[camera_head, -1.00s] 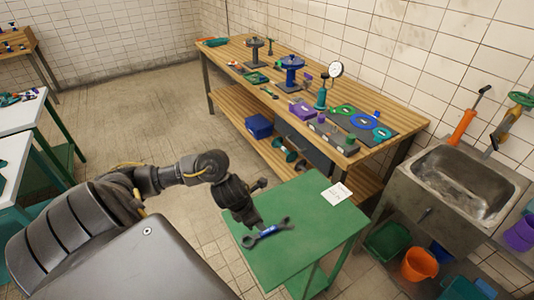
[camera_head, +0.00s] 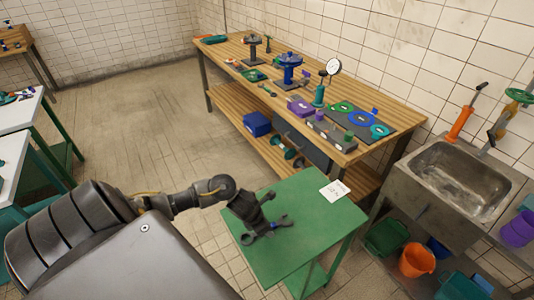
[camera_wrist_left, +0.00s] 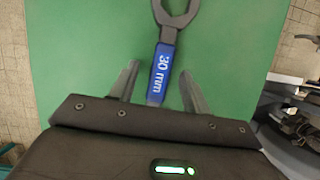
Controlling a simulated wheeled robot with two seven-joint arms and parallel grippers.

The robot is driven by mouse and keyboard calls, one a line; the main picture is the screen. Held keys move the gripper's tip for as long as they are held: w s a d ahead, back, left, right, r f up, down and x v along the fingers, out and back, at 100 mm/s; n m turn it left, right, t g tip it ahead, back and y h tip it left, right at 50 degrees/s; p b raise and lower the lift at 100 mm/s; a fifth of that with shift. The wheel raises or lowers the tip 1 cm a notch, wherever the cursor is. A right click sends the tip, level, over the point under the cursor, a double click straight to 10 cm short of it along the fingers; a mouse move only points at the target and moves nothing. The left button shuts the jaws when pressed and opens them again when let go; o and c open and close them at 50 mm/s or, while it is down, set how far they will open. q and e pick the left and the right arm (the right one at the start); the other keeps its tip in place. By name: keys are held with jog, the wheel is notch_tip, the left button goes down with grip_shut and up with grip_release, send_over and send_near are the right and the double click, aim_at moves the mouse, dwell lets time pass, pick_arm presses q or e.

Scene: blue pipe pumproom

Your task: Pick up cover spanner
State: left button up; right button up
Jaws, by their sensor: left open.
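The cover spanner (camera_head: 285,220) lies on the green table, with its grey ends showing in the head view and its middle mostly hidden by my gripper. In the left wrist view the spanner (camera_wrist_left: 163,62) has a blue handle marked "30 mm" and a grey open ring end pointing away. My left gripper (camera_head: 267,227) is low over the spanner's middle. Its fingers in the wrist view (camera_wrist_left: 158,78) are apart, one on each side of the blue handle, with a gap on both sides. My right gripper is not in view.
The green table (camera_head: 310,215) has free room around the spanner, and a white paper (camera_head: 334,191) lies at its far corner. A wooden workbench (camera_head: 350,93) with valve parts stands behind. A metal sink (camera_head: 460,180) and an orange bucket (camera_head: 417,261) are at the right.

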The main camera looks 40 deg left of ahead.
pick_arm(q)
grip_shut()
jog(key=shift+r, duration=0.1)
dwell(0.4)
jog(key=shift+w+r, duration=0.1)
jog(key=shift+r, duration=0.45)
jog(key=s+a+r+b, duration=0.3)
jog(key=s+a+r, duration=0.1)
jog(key=s+r, duration=0.8)
jog(key=shift+s, duration=0.8)
